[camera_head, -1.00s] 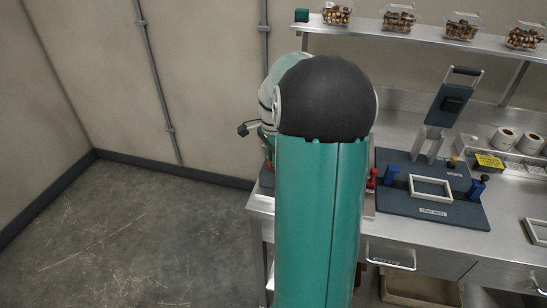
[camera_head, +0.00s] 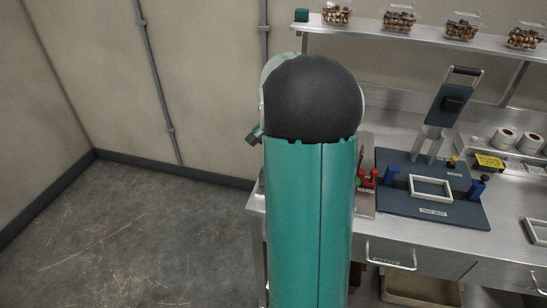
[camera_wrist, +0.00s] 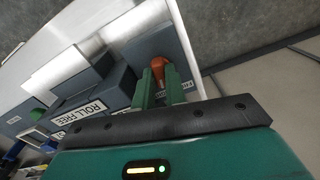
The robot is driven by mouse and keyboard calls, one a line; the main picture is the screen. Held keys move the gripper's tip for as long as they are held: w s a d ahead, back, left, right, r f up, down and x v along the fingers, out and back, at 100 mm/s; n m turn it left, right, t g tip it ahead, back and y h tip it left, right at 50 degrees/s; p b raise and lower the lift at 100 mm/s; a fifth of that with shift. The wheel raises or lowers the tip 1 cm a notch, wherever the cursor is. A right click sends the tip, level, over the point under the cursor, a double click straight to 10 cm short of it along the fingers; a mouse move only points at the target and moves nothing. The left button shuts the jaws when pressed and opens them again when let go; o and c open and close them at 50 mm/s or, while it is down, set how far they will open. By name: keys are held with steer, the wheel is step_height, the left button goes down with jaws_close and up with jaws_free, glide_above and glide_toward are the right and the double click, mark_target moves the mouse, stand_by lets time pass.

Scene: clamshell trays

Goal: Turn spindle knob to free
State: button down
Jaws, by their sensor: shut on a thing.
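In the wrist view, the orange spindle knob (camera_wrist: 158,66) stands on a blue-grey block (camera_wrist: 135,50). My gripper (camera_wrist: 159,80) has its two green fingers on either side of the knob and is shut on it. A white label reading "ROLL FREE" (camera_wrist: 84,112) is on the blue-grey housing next to it. How far the knob is turned cannot be told. In the head view, my green arm hides the knob and my gripper.
A blue press plate (camera_head: 415,217) with a white frame (camera_head: 431,189) and an upright handle stands on the steel bench right of my arm. Red parts (camera_head: 367,177) show at my arm's edge. Tubs of nuts (camera_head: 400,18) line the shelf. The floor (camera_head: 130,235) at left is clear.

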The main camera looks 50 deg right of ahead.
steer(key=n, duration=0.5)
steer(key=shift+n, duration=0.3)
steer(key=n, duration=0.5)
steer(key=shift+n, duration=0.4)
steer(key=c, duration=1.4)
jaws_free()
steer(key=shift+c, duration=0.2)
steer(key=shift+r, duration=0.15)
step_height(320, 180, up, 14)
steer(key=shift+f, duration=0.2)
